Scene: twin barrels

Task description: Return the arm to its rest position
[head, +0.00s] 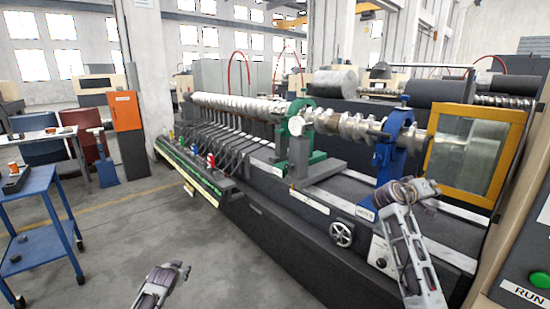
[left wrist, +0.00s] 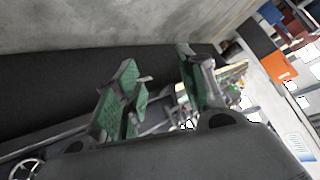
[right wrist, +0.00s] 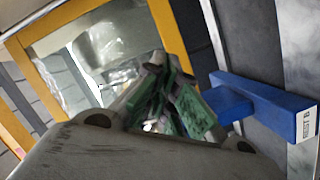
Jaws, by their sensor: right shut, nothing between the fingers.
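My left gripper (head: 183,267) is low at the bottom of the head view, above the bare floor and clear of the machine's front. In the left wrist view (left wrist: 160,82) its two green-padded fingers stand apart with nothing held between them. My right gripper (head: 432,187) is raised in front of the machine at the right, near the blue rest and the yellow-framed window. In the right wrist view (right wrist: 172,85) its green-padded fingers are together, with nothing held. Its fingertips are partly hidden in the head view.
The long machine (head: 290,220) carries a shaft (head: 240,108) on a green rest (head: 300,150) and a blue rest (head: 392,150). The yellow-framed window (head: 470,150) stands close to my right arm. A blue cart (head: 38,185) is at the left. Grey floor (head: 110,250) lies open between.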

